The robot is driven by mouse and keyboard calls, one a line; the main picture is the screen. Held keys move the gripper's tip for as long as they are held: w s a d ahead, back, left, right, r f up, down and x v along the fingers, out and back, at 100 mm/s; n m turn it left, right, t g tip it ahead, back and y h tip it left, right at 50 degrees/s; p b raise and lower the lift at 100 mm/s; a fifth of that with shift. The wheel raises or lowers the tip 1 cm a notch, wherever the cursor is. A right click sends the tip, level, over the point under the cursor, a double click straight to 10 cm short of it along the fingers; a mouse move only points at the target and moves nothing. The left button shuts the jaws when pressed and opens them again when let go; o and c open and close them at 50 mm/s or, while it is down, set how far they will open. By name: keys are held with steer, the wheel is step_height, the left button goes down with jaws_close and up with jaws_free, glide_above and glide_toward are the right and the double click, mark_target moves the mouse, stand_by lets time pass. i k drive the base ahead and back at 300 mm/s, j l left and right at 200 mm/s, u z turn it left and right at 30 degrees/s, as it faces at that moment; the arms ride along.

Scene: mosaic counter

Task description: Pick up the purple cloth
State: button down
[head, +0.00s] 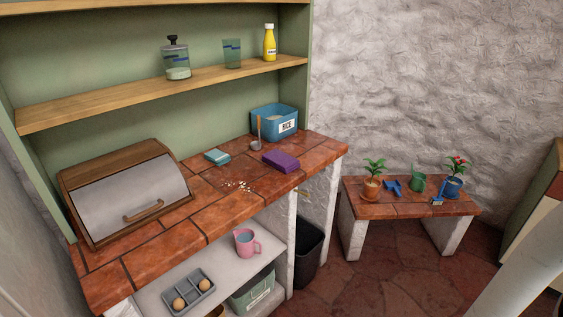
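The purple cloth (281,161) is a small folded block. It lies flat on the tiled counter (205,214), near the front edge at the right part of the counter. Nothing covers it. My gripper is not clearly visible in the head view.
A ladle (257,133) and a blue rice bin (274,121) stand behind the cloth. A teal folded cloth (217,157) and crumbs (238,186) lie to its left. A bread box (125,192) fills the counter's left. A low bench (408,207) holds potted plants.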

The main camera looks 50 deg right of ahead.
mark_target(283, 162)
steer(key=k+l+z, duration=0.1)
steer(key=z, duration=0.3)
steer(key=l+z, duration=0.2)
steer(key=z, duration=0.25)
steer(key=k+l+z, duration=0.1)
steer(key=z, duration=0.3)
steer(key=l, duration=0.1)
